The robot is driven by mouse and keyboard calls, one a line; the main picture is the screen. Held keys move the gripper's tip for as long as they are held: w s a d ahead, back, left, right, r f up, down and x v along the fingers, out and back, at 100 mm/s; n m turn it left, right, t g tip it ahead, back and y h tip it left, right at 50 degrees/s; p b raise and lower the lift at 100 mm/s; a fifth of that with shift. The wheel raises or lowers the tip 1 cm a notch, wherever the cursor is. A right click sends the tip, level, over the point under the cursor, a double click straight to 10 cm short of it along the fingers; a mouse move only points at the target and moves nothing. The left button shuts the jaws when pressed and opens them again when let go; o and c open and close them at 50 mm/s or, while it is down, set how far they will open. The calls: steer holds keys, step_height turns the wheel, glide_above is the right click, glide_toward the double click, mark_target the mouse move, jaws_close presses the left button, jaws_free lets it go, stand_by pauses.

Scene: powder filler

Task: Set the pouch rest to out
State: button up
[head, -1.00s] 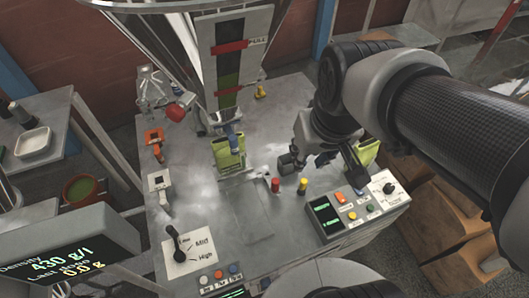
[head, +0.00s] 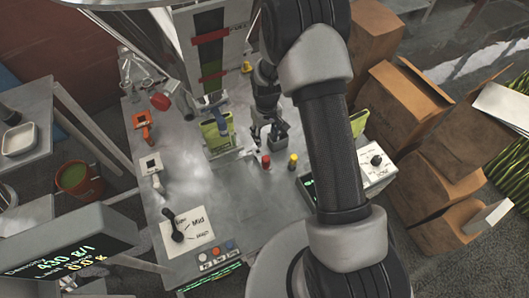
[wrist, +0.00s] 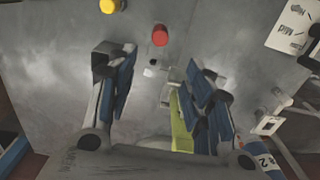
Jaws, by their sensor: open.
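The pouch rest cannot be told apart for certain. A small pale tab (wrist: 151,71) beside a metal strip near the foot of the yellow-green pouch (head: 217,137) may be part of it. The pouch stands upright under the filler spout; its edge also shows in the wrist view (wrist: 180,125). A red-topped post (head: 266,161) and a yellow-topped post (head: 292,160) stand just in front. My gripper (head: 268,138) is open and empty, right of the pouch and low over the table. In the wrist view its fingers (wrist: 158,85) straddle the tab, without visible contact.
A dial plate with a black lever (head: 178,236) is at the table's front left. Bare table lies in front of the posts.

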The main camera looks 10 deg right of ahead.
mark_target(266, 158)
step_height(266, 158, down, 18)
steer(key=b, duration=0.4)
steer(key=shift+r, duration=0.2)
steer(key=shift+c, duration=0.2)
jaws_close()
stand_by(0.4)
